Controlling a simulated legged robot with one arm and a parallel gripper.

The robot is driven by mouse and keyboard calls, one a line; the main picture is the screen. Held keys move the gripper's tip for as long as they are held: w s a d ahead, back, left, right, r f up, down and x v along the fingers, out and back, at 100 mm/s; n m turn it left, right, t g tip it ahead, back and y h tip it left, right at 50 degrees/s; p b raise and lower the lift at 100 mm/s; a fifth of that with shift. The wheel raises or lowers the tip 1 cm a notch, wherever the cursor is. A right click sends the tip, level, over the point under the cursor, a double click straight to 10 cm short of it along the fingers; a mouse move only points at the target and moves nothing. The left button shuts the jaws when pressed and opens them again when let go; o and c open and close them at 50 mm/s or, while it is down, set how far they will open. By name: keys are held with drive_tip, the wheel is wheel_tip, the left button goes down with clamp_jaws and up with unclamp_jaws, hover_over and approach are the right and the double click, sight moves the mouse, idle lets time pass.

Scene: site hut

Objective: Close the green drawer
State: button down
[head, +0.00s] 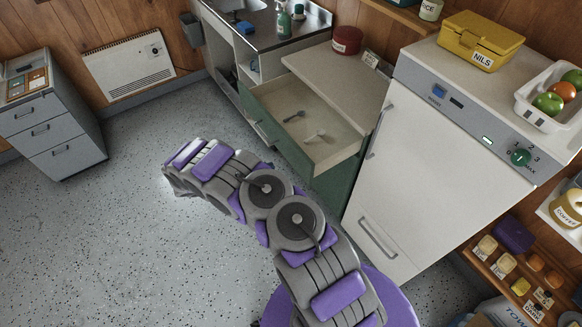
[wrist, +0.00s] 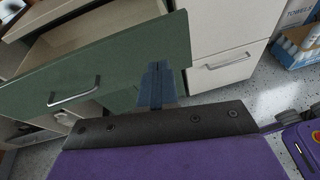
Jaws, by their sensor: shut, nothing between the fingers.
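The green drawer (head: 306,128) stands pulled open below the beige worktop in the head view. A dark spoon-like item and a pale one lie inside it. In the wrist view its green front (wrist: 95,66) fills the upper left, with a silver bar handle (wrist: 74,91) on it. My gripper (wrist: 158,68) is shut and empty, its fingertips overlapping the right part of the green front in that view. I cannot tell whether they touch it. In the head view my arm reaches to the left of the drawer, and the fingertips are hidden there.
A white fridge-like appliance (head: 429,170) stands right of the drawer. A sink unit (head: 240,40) is on its left. A grey drawer cabinet (head: 50,118) and a wall heater (head: 129,67) stand farther left. Speckled floor between them is clear. Shelves with food (head: 522,262) are at right.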

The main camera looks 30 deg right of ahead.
drive_tip(key=n+t, duration=0.2)
approach(299, 166)
drive_tip(key=b+x, duration=0.1)
drive_tip(key=x, duration=0.4)
drive_tip(key=shift+w+f, duration=0.2)
drive_tip(key=shift+d, duration=0.65)
drive_tip(key=shift+d+b, duration=0.1)
drive_tip(key=shift+b, duration=0.2)
